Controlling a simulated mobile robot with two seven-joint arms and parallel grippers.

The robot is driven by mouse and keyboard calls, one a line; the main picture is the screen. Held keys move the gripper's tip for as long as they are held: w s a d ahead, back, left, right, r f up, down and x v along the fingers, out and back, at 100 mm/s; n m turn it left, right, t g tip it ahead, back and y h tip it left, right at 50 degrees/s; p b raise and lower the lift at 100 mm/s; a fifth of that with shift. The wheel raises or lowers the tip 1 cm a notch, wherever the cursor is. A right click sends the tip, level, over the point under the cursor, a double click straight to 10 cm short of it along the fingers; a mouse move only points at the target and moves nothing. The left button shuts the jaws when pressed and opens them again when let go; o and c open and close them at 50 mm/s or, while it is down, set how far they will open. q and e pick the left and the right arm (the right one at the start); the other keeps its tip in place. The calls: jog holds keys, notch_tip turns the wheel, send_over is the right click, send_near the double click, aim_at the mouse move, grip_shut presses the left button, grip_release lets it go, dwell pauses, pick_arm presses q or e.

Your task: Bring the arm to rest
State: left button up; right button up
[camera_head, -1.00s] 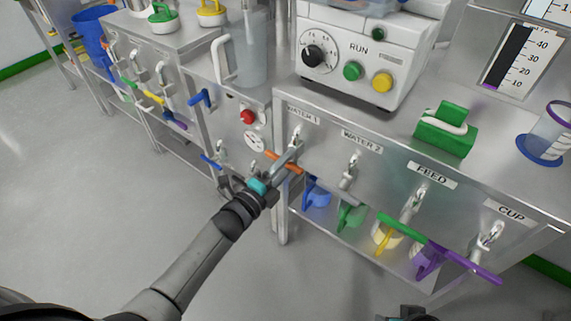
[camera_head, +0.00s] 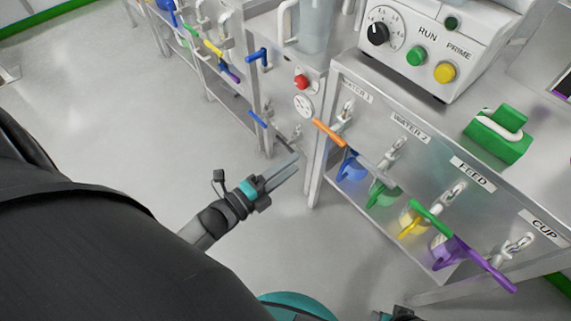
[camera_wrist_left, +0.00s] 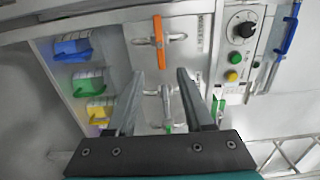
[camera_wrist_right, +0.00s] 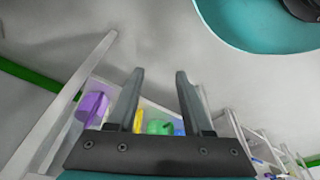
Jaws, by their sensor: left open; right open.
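My left gripper (camera_head: 280,176) is open and empty, in the air in front of the bench with the labelled valves. In the left wrist view its two fingers (camera_wrist_left: 156,100) stand apart with nothing between them. The orange valve handle (camera_head: 329,132) under the WATER 1 label is apart from the fingertips; it also shows in the left wrist view (camera_wrist_left: 159,42). My right gripper (camera_wrist_right: 160,100) is open and empty in the right wrist view. In the head view only a small part of it shows at the bottom edge.
Green (camera_head: 433,218) and purple (camera_head: 486,265) handles stick out in front. Coloured jugs stand on the shelf below. Open floor (camera_head: 100,110) lies left of the bench.

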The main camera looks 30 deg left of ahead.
pick_arm(q)
jog(key=shift+s+a, duration=0.15)
jog(key=shift+s, duration=0.25)
